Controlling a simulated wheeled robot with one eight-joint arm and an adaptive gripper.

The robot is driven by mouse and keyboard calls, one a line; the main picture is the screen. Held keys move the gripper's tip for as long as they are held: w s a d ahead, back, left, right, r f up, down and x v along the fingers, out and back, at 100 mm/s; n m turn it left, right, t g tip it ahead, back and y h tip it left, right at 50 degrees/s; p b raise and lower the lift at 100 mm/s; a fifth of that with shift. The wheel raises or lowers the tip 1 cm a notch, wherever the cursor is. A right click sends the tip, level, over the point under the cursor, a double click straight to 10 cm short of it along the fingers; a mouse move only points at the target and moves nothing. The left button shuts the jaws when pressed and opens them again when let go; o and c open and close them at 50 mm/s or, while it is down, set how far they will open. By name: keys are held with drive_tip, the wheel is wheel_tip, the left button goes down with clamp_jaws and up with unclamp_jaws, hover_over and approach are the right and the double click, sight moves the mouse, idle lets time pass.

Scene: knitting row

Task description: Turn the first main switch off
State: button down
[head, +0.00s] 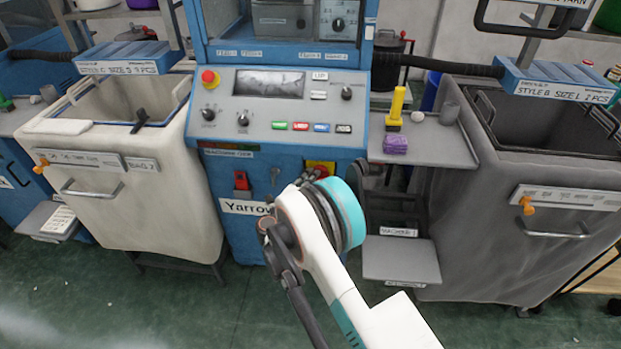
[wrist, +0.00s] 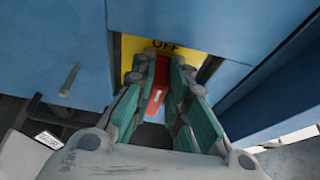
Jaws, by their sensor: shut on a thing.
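The main switch shows in the wrist view as a yellow plate (wrist: 190,54) marked OFF with a red handle (wrist: 156,97) on the blue machine. My gripper (wrist: 163,70) is shut on the red handle, with a finger on either side of it. The fingers and handle hide part of the plate. In the head view, the yellow plate (head: 321,166) shows at the machine's front, just beyond my wrist. My wrist hides most of the fingers and the handle there.
The blue machine's control panel (head: 270,110) has a red emergency button (head: 209,78) and knobs. A red lever-like part (head: 241,181) sits left of the switch. A cream bin (head: 120,190) stands left and a grey bin (head: 530,180) right. A shelf (head: 435,140) holds small items.

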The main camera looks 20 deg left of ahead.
drive_tip(key=shift+w+d, duration=0.15)
drive_tip(key=shift+d, duration=0.1)
drive_tip(key=c, duration=1.6)
unclamp_jaws()
drive_tip(key=s, duration=0.4)
drive_tip(key=s+a, duration=0.1)
drive_tip(key=s, duration=0.3)
drive_tip(key=s+a, duration=0.1)
drive_tip(key=s, duration=0.2)
drive_tip(key=shift+s+f, duration=0.1)
drive_tip(key=shift+s, duration=0.3)
